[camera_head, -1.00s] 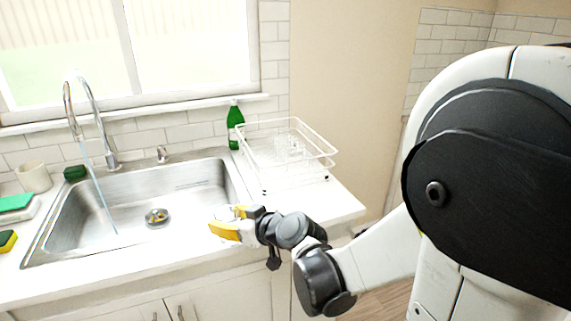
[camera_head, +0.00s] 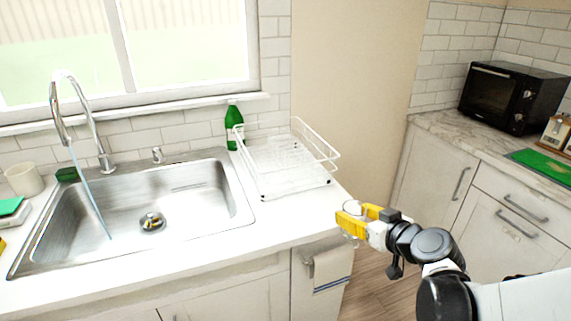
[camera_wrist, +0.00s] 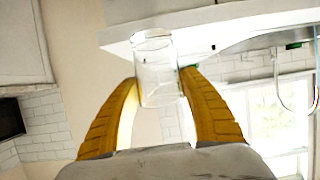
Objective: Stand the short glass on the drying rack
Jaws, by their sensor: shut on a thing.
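The short glass (camera_wrist: 156,72) is clear and sits between the two yellow fingers of my gripper (camera_wrist: 160,95) in the wrist view. My gripper is shut on its sides. In the head view my gripper (camera_head: 352,214) is just off the right front corner of the counter, and the glass is hard to make out there. The white wire drying rack (camera_head: 297,190) stands on the counter right of the sink, behind and to the left of my gripper. They are apart. I cannot tell whether anything clear stands in the rack.
A green bottle (camera_head: 233,127) stands at the rack's back left corner. The steel sink (camera_head: 190,215) with its running tap (camera_head: 95,130) is to the left. A towel (camera_head: 332,268) hangs below the counter. A black oven (camera_head: 512,96) stands on the right counter. Open floor lies between counters.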

